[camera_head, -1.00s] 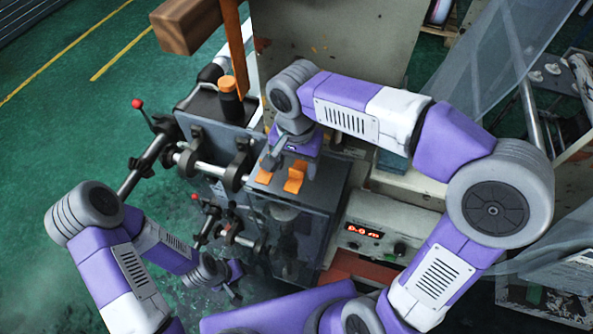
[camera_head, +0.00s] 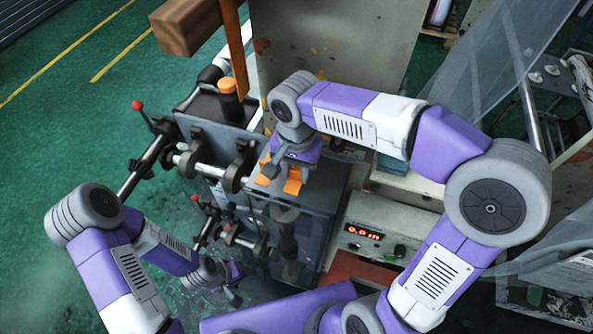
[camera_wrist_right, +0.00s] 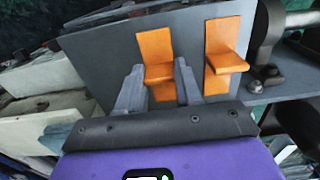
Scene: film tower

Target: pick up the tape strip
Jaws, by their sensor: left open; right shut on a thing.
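Two orange tape strips with folded ends stand on the flat dark top of the machine block (camera_head: 325,203). In the head view, one strip (camera_head: 293,186) is at and just below my right gripper (camera_head: 287,171), partly covered by it. The right wrist view shows this strip (camera_wrist_right: 157,58) between the fingers of my right gripper (camera_wrist_right: 160,88), which is shut on it. The other strip (camera_head: 264,179) is beside it, nearer the rollers, and also shows in the wrist view (camera_wrist_right: 226,50), outside the fingers. My left gripper (camera_head: 234,287) is open, low in front of the machine.
Metal rollers (camera_head: 205,168) and a black bottle with an orange cap (camera_head: 229,98) flank the top's left side. A control box (camera_head: 372,237) with a red display stands right. Green floor lies open at left.

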